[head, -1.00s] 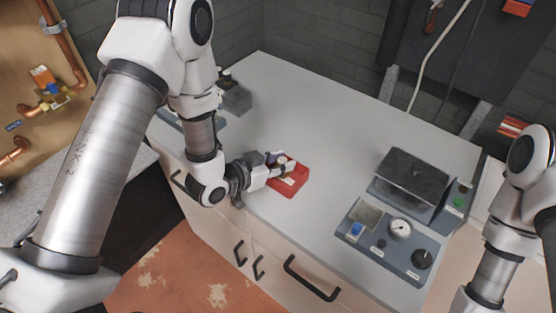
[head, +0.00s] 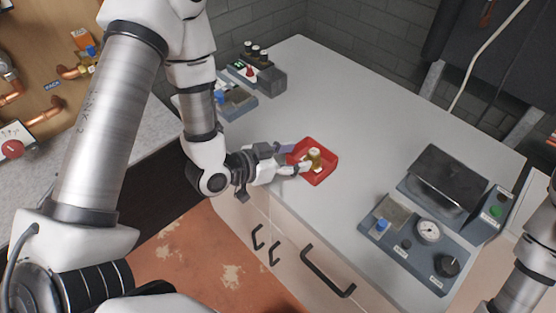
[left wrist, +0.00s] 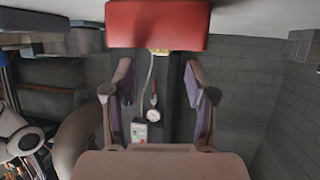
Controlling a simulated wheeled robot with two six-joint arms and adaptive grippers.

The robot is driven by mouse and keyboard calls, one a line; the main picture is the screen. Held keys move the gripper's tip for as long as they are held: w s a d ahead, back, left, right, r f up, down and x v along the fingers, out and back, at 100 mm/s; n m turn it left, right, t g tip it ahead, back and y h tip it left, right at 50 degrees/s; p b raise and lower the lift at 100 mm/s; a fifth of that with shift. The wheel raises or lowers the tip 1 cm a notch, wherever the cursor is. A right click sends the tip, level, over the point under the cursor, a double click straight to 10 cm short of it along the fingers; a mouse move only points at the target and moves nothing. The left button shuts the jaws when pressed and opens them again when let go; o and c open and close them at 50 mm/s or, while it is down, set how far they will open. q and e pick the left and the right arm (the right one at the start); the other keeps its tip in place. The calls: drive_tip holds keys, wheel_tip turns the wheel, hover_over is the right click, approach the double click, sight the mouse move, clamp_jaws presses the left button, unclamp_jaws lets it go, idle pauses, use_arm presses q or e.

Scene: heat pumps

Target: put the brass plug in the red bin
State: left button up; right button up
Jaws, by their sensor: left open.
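The red bin (head: 329,175) sits on the grey worktop near its front edge; its red wall (left wrist: 158,25) fills the top middle of the left wrist view. The brass plug (head: 314,155) appears inside the bin, close to my fingertips. My left gripper (head: 297,158) is at the bin's left side, with its fingers reaching its rim. In the left wrist view my left gripper (left wrist: 158,85) is open, with nothing between its two fingers. Whether a finger touches the plug or bin I cannot tell. My right gripper is out of view.
A grey panel with a gauge (head: 428,231) and a dark-topped box (head: 446,177) stand on the right of the worktop. Several small parts sit on a dark block (head: 267,78) at the back left. The middle of the worktop (head: 340,100) is clear.

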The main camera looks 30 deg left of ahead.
use_arm(q)
drive_tip(key=shift+s+a+r+p, duration=0.55)
drive_tip(key=shift+s+r+p, duration=0.25)
drive_tip(key=shift+s, duration=0.1)
drive_tip(key=s+a+f+n+g+y+p, duration=0.2)
drive_tip(key=s+f+g, duration=0.3)
drive_tip(key=s+f, duration=0.3)
drive_tip(key=s+a+f+n+g+y+p, duration=0.3)
drive_tip(key=s+f, duration=0.6)
drive_tip(key=s, duration=0.4)
drive_tip(key=a+n+g+y, duration=0.1)
drive_tip(key=g+y, duration=0.1)
drive_tip(key=g, duration=0.1)
drive_tip(key=shift+n+g, duration=0.3)
drive_tip(key=shift+f, duration=0.1)
